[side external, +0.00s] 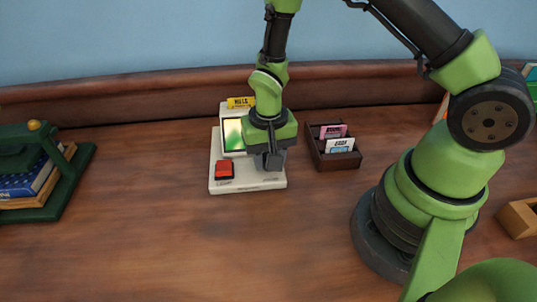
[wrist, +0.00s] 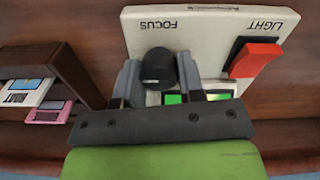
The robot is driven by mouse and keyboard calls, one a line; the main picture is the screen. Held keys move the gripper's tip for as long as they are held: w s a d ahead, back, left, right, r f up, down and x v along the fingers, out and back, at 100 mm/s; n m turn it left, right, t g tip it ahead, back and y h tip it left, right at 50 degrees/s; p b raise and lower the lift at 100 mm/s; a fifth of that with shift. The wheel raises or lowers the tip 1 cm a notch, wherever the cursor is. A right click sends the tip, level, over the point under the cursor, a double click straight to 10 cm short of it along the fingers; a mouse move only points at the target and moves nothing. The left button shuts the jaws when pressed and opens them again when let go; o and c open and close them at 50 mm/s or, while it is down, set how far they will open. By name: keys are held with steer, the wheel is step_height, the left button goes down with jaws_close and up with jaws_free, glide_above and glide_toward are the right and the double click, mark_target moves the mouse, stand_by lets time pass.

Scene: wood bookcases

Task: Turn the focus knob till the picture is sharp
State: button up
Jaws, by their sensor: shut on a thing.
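The pale viewer box (side external: 215,178) stands on the wooden top, with a small lit screen (side external: 233,134) at its back that shows a green and yellow picture too small to judge for sharpness. In the wrist view the black focus knob (wrist: 158,66) sits under the printed word FOCUS. My gripper (wrist: 158,80) has one finger on each side of the knob and is shut on it. In the side view my gripper (side external: 272,162) points down over the right part of the box and hides the knob. The red light switch (side external: 225,170) is at the box's front left.
A dark wooden holder (side external: 322,160) with a pink and a white card stands just right of the box. A green stand with books (side external: 40,175) is at the far left. The top in front of the box is clear.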

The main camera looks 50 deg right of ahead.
stand_by(0.3)
steer(key=o, duration=0.6)
steer(key=shift+o, duration=0.2)
step_height(320, 180, up, 10)
step_height(320, 180, up, 11)
steer(key=n+t, duration=0.1)
steer(key=t, duration=0.2)
glide_above(283, 174)
steer(key=s+r+n+t+y, duration=0.2)
steer(key=s+r+t, duration=0.2)
steer(key=s+r, duration=0.3)
steer(key=s, duration=0.3)
steer(key=shift+a+r, duration=0.15)
steer(key=shift+a, duration=0.1)
